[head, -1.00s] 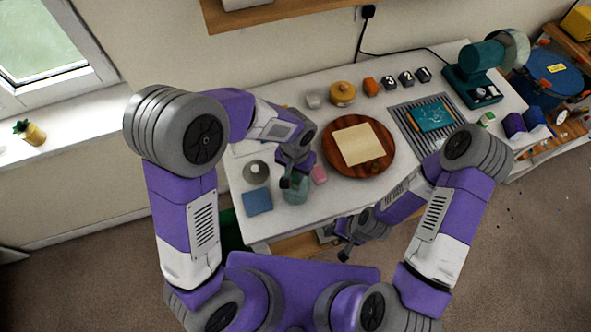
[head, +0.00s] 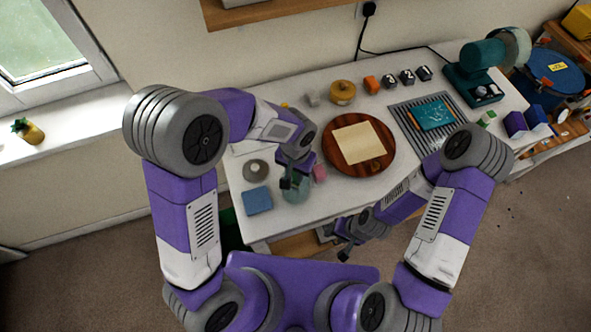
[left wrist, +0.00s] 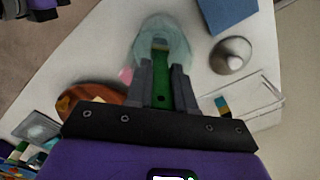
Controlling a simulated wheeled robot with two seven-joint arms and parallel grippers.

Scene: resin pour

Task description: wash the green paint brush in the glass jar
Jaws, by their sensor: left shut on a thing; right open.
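The glass jar (head: 296,191) stands near the front left of the table, pale green and see-through. It also shows in the left wrist view (left wrist: 148,38). My left gripper (head: 287,182) is over the jar, pointing down. In the left wrist view it (left wrist: 161,75) is shut on the green paint brush (left wrist: 161,88), whose far end reaches into the jar's outline. How deep the brush sits in the jar I cannot tell. My right gripper (head: 344,252) is open and empty, off the table's front edge.
A blue cloth or sponge (head: 258,200) and a grey domed thing (head: 256,169) lie left of the jar. A pink block (head: 319,172) is close on its right. A round wooden board (head: 375,166) with a cream sheet (head: 358,143) lies further right.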

